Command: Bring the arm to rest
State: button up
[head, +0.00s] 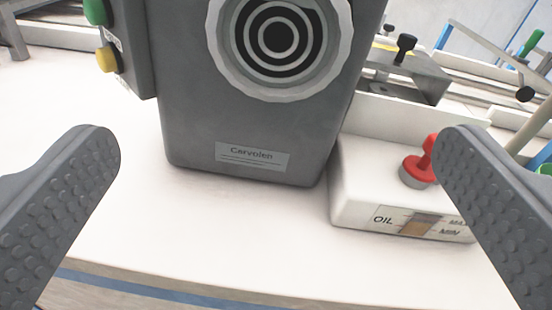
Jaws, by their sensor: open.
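My gripper (280,205) is open, with its two grey studded fingers wide apart at the left and right sides of the head view. Nothing is between the fingertips. Behind the gap stands a grey machine housing (245,135) with a label plate and a round white dial with black rings (279,38). The rest of my arm is not in view.
A white oil box (365,180) with a red knob (425,160) stands close behind the right finger. A green button (95,12) and a yellow button (106,60) are at upper left. The white tabletop (200,225) is clear in front, ending at a blue-striped edge.

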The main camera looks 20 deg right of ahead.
jog(key=a+r+y+p, duration=0.1)
jog(key=a+r, duration=0.3)
jog(key=r, duration=0.6)
jog(key=a+r, duration=0.3)
jog(key=r, duration=0.6)
jog(key=s+a+r+y, duration=0.1)
jog(key=s+a+r, duration=0.3)
jog(key=r, duration=0.3)
jog(key=s+a+r+g+y, duration=0.1)
jog(key=s+a+r, duration=0.3)
jog(key=a+r, duration=0.3)
jog(key=shift+s+r+n+y+p, duration=0.3)
jog(key=shift+s+r+p, duration=0.05)
jog(key=shift+r+p, duration=0.1)
